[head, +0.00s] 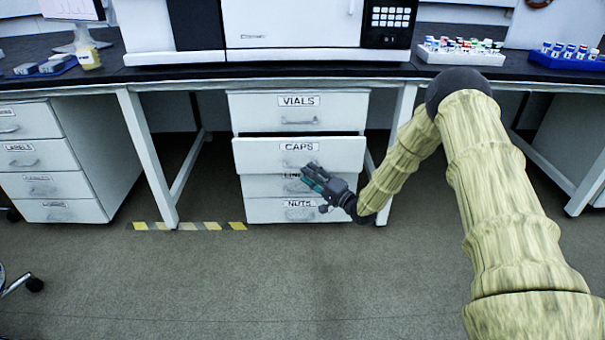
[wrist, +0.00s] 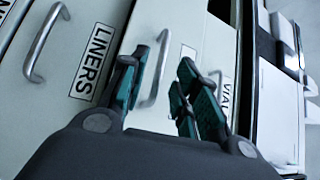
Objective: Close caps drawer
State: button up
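The CAPS drawer (head: 255,155) stands pulled out from the white cabinet under the bench, with a dark gap above its front. My gripper (head: 306,172) is in front of its lower middle, near its handle, and hides part of the LINERS drawer (head: 262,186) below. In the wrist view, my gripper (wrist: 163,58) is open, its green-padded fingers apart on either side of a drawer handle (wrist: 156,72). This handle lies between the LINERS and VIALS labels, so it is on the CAPS drawer. I cannot tell whether the fingers touch it.
The VIALS drawer (head: 255,115) above and the NUTS drawer (head: 258,211) below look shut. A bench leg (head: 148,160) stands left of the cabinet. Vial racks (head: 460,52) and an instrument (head: 290,28) sit on the bench. The floor in front is clear.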

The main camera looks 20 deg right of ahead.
jog(key=shift+b+x, duration=0.5)
jog(key=shift+x, duration=1.45)
grip_shut()
